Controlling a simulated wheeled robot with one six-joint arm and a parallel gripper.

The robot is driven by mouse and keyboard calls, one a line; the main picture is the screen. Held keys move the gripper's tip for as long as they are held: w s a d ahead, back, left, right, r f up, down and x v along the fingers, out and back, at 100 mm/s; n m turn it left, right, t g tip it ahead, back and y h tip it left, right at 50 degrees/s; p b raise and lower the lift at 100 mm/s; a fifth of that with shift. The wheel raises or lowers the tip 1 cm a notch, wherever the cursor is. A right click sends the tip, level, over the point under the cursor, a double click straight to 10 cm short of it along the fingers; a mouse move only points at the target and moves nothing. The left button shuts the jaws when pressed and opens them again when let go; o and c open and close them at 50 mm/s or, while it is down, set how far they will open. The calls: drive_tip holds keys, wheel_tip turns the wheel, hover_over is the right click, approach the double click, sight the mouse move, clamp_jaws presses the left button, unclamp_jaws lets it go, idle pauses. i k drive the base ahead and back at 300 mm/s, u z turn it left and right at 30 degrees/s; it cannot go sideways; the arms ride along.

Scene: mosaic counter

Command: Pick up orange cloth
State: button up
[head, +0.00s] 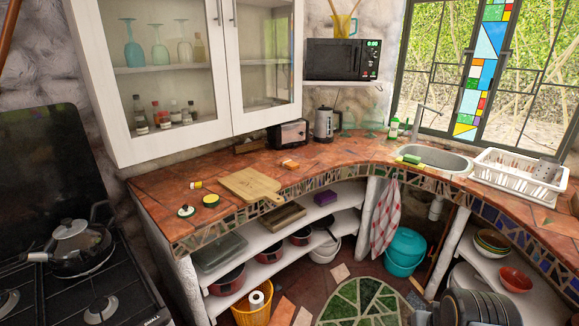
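A small orange item (289,164), which looks like the folded orange cloth, lies on the terracotta-tiled counter (228,164). It lies behind and to the right of the wooden cutting board, in front of the toaster. It is small in the picture, and its folds cannot be made out. Nothing covers it. A dark grey rounded part, likely of my own arm, shows at the lower right edge, well apart from the cloth. My gripper's fingers are not in view.
Near the cloth are the cutting board (250,185), toaster (288,134) and kettle (326,123). A sink (436,160) and dish rack (520,175) stand to the right, a stove (85,280) at left. White cabinets (178,138) overhang the counter's back. Open shelves lie below.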

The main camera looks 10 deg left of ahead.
sight(291, 164)
drive_tip(key=z, duration=0.1)
drive_tip(key=i, duration=1.75)
drive_tip(key=u, duration=1)
drive_tip(key=i, duration=1.2)
drive_tip(key=u, duration=0.9)
